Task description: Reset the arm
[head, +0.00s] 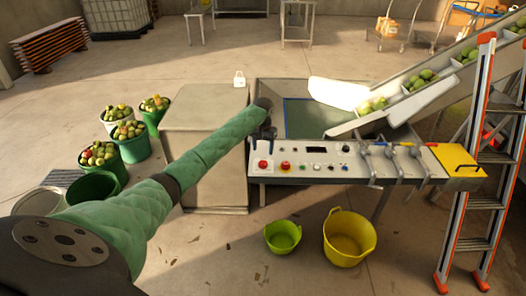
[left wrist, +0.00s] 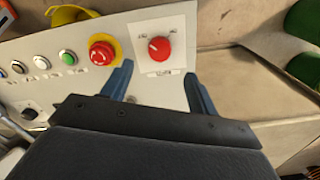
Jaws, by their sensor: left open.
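My left arm, in a green padded sleeve, reaches from the lower left of the head view to the left end of the control panel (head: 318,172). My left gripper (head: 268,132) is small and dark there. In the left wrist view, its two blue fingers (left wrist: 158,84) are apart and empty, on either side below a red rotary knob (left wrist: 159,48) on a white plate. A red mushroom button (left wrist: 102,53) on a yellow collar sits beside the left finger. I cannot tell if the fingers touch the panel. My right gripper is not in view.
Left of the panel stands a large beige box (head: 205,150). An orange ladder (head: 470,170) and a fruit conveyor (head: 435,92) are at the right. A yellow tub (head: 349,238) and a green bucket (head: 282,236) stand on the floor below the panel. Fruit buckets (head: 98,155) stand at the left.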

